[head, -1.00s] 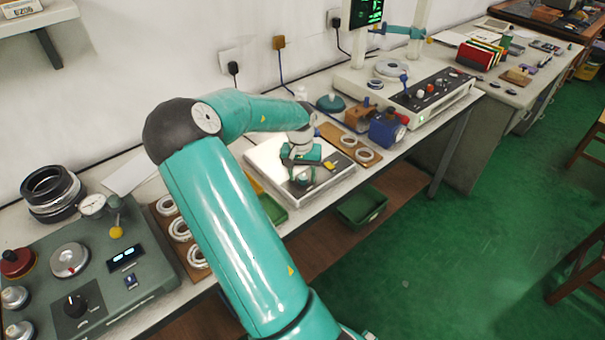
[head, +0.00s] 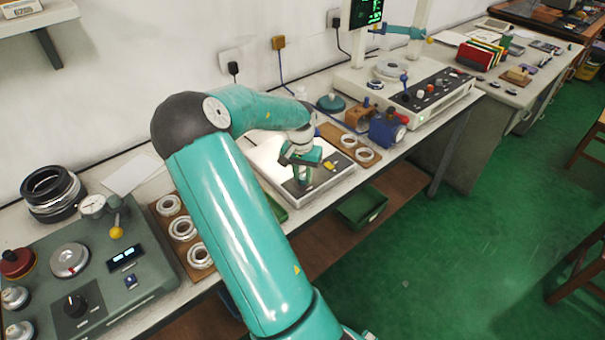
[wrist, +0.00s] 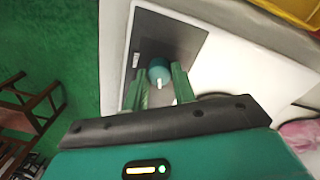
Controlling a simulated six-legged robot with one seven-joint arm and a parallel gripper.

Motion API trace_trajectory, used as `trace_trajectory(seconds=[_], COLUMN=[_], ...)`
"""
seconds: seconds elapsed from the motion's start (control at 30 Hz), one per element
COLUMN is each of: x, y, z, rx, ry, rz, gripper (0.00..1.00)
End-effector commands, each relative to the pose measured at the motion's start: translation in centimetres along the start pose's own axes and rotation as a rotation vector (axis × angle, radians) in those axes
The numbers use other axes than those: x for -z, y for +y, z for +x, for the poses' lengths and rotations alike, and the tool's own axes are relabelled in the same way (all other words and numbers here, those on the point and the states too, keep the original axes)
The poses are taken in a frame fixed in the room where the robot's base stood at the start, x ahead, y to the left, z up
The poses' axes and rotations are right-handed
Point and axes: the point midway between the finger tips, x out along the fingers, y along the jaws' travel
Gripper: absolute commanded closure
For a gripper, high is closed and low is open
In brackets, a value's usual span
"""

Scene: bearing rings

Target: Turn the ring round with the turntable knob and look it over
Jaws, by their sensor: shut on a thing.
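My gripper (head: 303,182) is down at the front of the white lit inspection box (head: 338,172). In the wrist view its two green fingers (wrist: 161,88) are on either side of a teal turntable knob (wrist: 159,70) with a white pointer mark, and are shut on it. The knob stands on a dark grey panel (wrist: 176,38) beside the bright white surface (wrist: 235,75). In the head view the gripper hides the knob, and my arm covers part of the box. I cannot make out a ring on the visible part of the bright surface.
A brown board with several pale rings (head: 183,229) lies left of my arm; another with rings (head: 347,141) lies right of the box. A blue device (head: 385,131) stands beyond that. A grey-green gauge station (head: 95,262) is at left. A green bin (head: 361,207) is below the bench edge.

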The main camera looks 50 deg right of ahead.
Motion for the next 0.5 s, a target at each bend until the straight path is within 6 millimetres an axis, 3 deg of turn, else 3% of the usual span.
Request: trace_trajectory(seconds=[0.5], x=[0.04], y=[-0.02], z=[-0.05], rx=[0.002], ry=[-0.012], rz=[0.292], gripper=[0.96])
